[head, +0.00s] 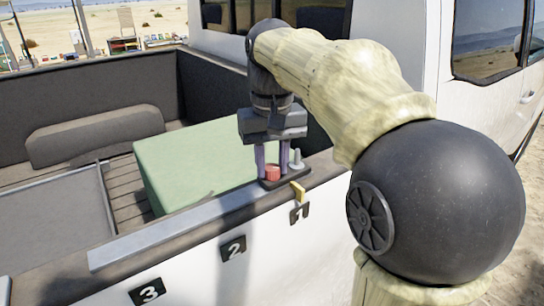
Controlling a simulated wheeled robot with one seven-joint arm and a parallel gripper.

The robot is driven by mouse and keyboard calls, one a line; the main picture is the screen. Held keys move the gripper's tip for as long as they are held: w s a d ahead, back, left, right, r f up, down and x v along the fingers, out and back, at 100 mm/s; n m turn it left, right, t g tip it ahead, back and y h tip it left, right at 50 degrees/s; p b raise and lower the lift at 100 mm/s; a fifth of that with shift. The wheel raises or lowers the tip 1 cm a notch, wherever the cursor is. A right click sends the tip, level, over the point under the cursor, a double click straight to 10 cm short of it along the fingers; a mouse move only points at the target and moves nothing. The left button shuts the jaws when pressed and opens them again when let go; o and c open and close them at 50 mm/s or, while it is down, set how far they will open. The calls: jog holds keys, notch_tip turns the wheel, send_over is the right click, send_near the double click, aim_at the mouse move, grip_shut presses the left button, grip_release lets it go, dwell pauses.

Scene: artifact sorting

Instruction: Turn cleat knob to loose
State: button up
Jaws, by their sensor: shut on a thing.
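The cleat knob (272,173) is a small red cylinder on a dark plate on the truck bed's side rail. My gripper (272,164) points straight down over it, with its two purple fingers on either side of the knob. The fingers are shut on the knob. A grey post (296,160) stands on the same plate, just right of the fingers. A yellow tab (298,191) sits at the plate's front edge, above the number 1 label (299,213). I cannot read the knob's turn position from here.
A green box (185,165) lies in the truck bed behind the rail (170,235). Labels 2 (233,248) and 3 (148,291) are along the truck's white side. The cab (420,60) rises behind my arm. The bed's left part holds a grey panel (50,215).

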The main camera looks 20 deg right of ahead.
aim_at(272, 167)
jog(key=n+p, duration=0.1)
jog(key=n, duration=0.4)
jog(key=shift+r+n, duration=0.1)
jog(key=shift+n, duration=0.2)
jog(key=n+p, duration=0.1)
jog(key=n, duration=0.3)
jog(key=shift+n, duration=0.4)
jog(key=o, duration=1)
jog(key=shift+c, duration=0.2)
notch_tip(272, 167, up, 17)
jog(key=p, duration=0.3)
jog(key=shift+r+p, duration=0.15)
jog(key=shift+p, duration=0.15)
